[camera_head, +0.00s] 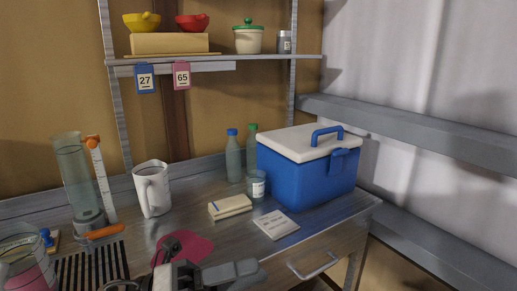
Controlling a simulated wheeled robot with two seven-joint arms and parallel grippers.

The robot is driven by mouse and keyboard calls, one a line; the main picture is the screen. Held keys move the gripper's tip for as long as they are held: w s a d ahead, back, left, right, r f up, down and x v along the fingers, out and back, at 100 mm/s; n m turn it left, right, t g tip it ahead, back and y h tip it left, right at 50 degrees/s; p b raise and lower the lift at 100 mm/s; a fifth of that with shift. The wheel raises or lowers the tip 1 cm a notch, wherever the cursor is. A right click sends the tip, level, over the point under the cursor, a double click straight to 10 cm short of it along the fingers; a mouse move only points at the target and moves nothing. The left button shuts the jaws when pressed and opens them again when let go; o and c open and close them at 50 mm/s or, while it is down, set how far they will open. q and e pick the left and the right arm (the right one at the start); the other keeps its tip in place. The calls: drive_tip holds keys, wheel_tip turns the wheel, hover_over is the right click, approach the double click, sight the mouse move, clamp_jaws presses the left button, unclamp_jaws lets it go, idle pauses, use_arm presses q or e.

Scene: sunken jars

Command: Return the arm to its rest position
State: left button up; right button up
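My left gripper (205,272) shows at the bottom edge of the head view, in front of the pink mat on the metal workbench (200,222). Only grey and dark parts of it are in the picture, and the lower part is cut off by the frame. I cannot tell how far its fingers are apart, and I see nothing clearly held in it. My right gripper is not in view.
A tall clear cylinder (75,180), white jug (152,188), pink-filled jar (30,270), bottles (233,160) and blue cooler (305,175) stand on the bench. A box (230,206) and card (276,224) lie mid-bench. A shelf (220,58) hangs above.

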use_arm(q)
drive_tip(key=w+a+f+n+t+y, duration=0.25)
drive_tip(key=f+n+t+y, duration=0.4)
drive_tip(key=n, duration=0.65)
drive_tip(key=w+a+f+n+t+y, duration=0.1)
drive_tip(key=a+f+n+t+y, duration=0.25)
drive_tip(key=n+t, duration=0.75)
drive_tip(key=s+a+f+n+g+y, duration=0.2)
drive_tip(key=s+f+n+g+y, duration=0.2)
drive_tip(key=f, duration=0.5)
drive_tip(key=s+a+f+n+g+y, duration=0.3)
drive_tip(key=s+f+n+g, duration=0.2)
drive_tip(key=s+f+n, duration=0.2)
drive_tip(key=f+n, duration=0.2)
drive_tip(key=n, duration=0.1)
drive_tip(key=shift+s+a+y, duration=0.3)
drive_tip(key=shift+s+y, duration=0.05)
drive_tip(key=shift+y, duration=0.05)
drive_tip(key=shift+a, duration=0.1)
